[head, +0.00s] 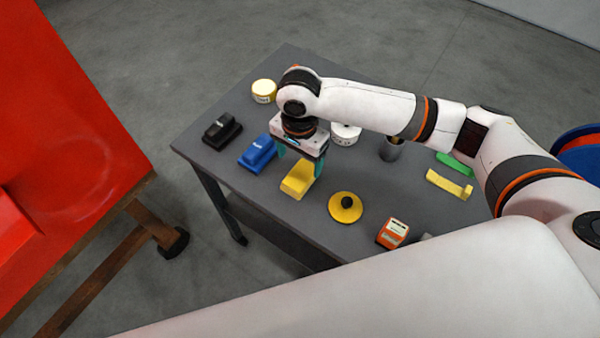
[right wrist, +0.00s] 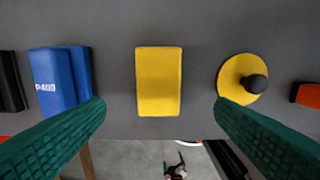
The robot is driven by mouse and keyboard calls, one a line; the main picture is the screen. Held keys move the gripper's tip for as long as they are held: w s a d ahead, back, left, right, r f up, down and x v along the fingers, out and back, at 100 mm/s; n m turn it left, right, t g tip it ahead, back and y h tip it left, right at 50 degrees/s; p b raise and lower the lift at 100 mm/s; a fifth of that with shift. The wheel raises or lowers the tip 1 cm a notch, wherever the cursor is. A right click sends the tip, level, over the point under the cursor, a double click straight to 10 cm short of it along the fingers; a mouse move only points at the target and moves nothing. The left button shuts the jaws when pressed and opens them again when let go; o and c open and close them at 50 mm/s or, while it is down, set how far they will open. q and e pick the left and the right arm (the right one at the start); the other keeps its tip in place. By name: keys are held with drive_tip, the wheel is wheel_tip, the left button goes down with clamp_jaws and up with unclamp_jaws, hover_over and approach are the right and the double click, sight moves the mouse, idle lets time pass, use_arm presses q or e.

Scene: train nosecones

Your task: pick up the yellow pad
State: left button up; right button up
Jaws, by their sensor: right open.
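The yellow pad (head: 297,181) is a small block lying on the grey table, close to its front edge. In the right wrist view the yellow pad (right wrist: 159,82) lies upright in the picture, centred between my fingers and apart from both. My right gripper (head: 302,160) is open and empty, pointing down just above the pad, and partly covers its far end in the head view. Its green fingers show at both sides of the right wrist view (right wrist: 160,125).
On the grey table (head: 270,215), a blue block (head: 257,152) lies left of the pad and a black block (head: 222,131) beyond it. A yellow disc with a black knob (head: 345,207) lies right. An orange box (head: 391,233) stands farther right. A red body (head: 70,140) is at left.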

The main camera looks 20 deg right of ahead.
sight(300, 174)
wheel_tip(300, 174, down, 2)
drive_tip(key=shift+f, duration=0.1)
drive_tip(key=shift+w+d+f+p, duration=0.15)
drive_tip(key=shift+f+p, duration=0.2)
drive_tip(key=shift+f, duration=0.2)
drive_tip(key=f, duration=0.3)
drive_tip(key=f+p, duration=0.1)
drive_tip(key=shift+w+d+f, duration=0.1)
drive_tip(key=shift+w+f, duration=0.1)
drive_tip(key=shift+w, duration=0.05)
use_arm(q)
drive_tip(key=shift+w+a+r, duration=0.1)
drive_tip(key=shift+w+r, duration=0.1)
drive_tip(key=shift+r, duration=0.3)
drive_tip(key=shift+w+a+r, duration=0.1)
drive_tip(key=shift+w+r, duration=0.1)
drive_tip(key=shift+r, duration=0.3)
use_arm(e)
drive_tip(key=c, duration=1.1)
use_arm(q)
drive_tip(key=shift+f+b, duration=0.8)
use_arm(e)
drive_tip(key=shift+r, duration=5.05)
